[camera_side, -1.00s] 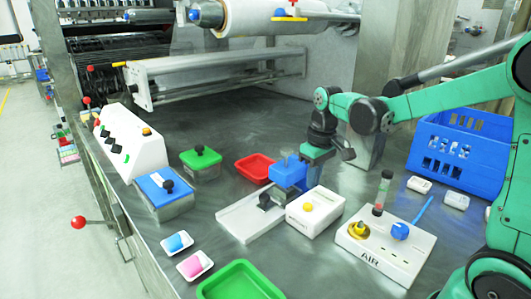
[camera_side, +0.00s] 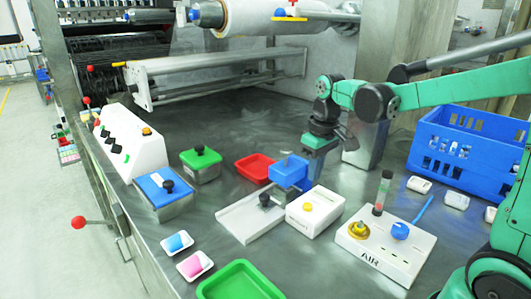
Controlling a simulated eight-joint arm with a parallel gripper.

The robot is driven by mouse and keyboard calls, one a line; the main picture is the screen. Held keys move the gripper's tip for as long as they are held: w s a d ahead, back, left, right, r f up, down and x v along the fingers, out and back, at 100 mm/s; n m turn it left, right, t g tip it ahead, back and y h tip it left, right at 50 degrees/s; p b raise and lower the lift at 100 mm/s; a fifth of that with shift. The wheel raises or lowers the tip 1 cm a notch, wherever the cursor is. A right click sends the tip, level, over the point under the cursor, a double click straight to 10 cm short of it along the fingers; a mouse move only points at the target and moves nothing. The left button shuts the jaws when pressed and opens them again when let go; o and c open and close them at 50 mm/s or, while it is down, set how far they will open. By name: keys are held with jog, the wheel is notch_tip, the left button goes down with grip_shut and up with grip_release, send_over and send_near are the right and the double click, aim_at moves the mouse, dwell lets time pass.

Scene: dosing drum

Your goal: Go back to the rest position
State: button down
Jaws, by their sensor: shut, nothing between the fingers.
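My gripper (camera_side: 311,176) hangs at the end of my green arm, pointing down. The gripper is shut and holds nothing.
A white box with a yellow button (camera_side: 316,211) and the white AIR panel (camera_side: 385,249) stand in front. A large blue crate (camera_side: 462,150) is at right. A green-lidded box (camera_side: 201,164) and a blue-lidded box (camera_side: 163,192) stand left. The back of the table is clear.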

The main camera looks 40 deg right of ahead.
jog(key=s+a+t, duration=0.5)
jog(key=a+t, duration=0.1)
jog(key=a, duration=0.2)
jog(key=shift+s+r, duration=0.25)
jog(key=shift+r, duration=0.2)
jog(key=shift+a, duration=0.1)
